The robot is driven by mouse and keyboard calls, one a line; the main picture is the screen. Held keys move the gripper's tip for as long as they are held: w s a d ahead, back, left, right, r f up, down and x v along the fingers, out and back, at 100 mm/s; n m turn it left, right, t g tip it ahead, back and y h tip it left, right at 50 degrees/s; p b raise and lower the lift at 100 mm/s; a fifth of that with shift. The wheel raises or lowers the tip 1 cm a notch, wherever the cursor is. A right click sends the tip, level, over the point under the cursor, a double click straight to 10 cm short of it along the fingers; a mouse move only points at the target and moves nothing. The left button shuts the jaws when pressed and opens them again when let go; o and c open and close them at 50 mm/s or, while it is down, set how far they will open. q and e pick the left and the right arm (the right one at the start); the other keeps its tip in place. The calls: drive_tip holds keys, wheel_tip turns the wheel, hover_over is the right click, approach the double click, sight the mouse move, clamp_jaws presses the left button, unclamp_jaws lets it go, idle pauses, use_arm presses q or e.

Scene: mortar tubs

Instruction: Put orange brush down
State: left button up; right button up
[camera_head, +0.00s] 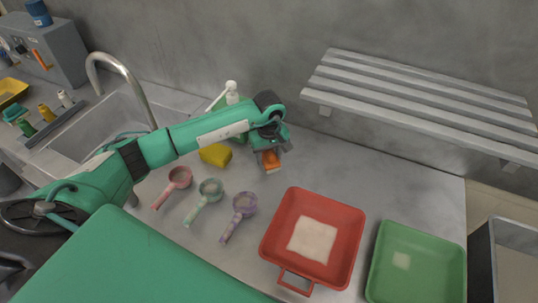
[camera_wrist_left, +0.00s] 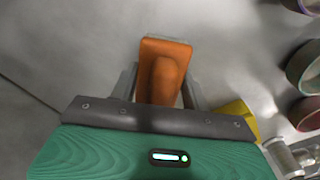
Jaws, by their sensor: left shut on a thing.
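My left gripper (camera_head: 267,158) is shut on the orange brush (camera_head: 271,159), over the counter behind the red tub. In the left wrist view the brush (camera_wrist_left: 165,72) sits between the two fingers of the gripper (camera_wrist_left: 160,85), and its orange back faces the camera. Its lower end is mostly hidden in the head view, so I cannot tell whether it touches the counter. My right gripper is not in view.
A yellow sponge (camera_head: 215,155) lies left of the gripper. Pink (camera_head: 180,178), green (camera_head: 210,188) and purple (camera_head: 244,203) scoops lie in front. A red tub (camera_head: 354,243) and green tub (camera_head: 447,247) stand right. A slatted shelf (camera_head: 420,95) overhangs the back right.

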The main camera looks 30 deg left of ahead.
use_arm(q)
drive_tip(key=shift+f, duration=0.25)
drive_tip(key=o, duration=1)
drive_tip(key=shift+r, duration=0.1)
drive_tip(key=shift+o, duration=0.2)
drive_tip(key=shift+r, duration=0.2)
drive_tip(key=shift+w+r, duration=0.1)
drive_tip(key=shift+r, duration=0.2)
wheel_tip(320, 180, up, 11)
drive_tip(key=b, duration=0.3)
drive_tip(key=shift+r, duration=0.2)
drive_tip(key=shift+f, duration=0.1)
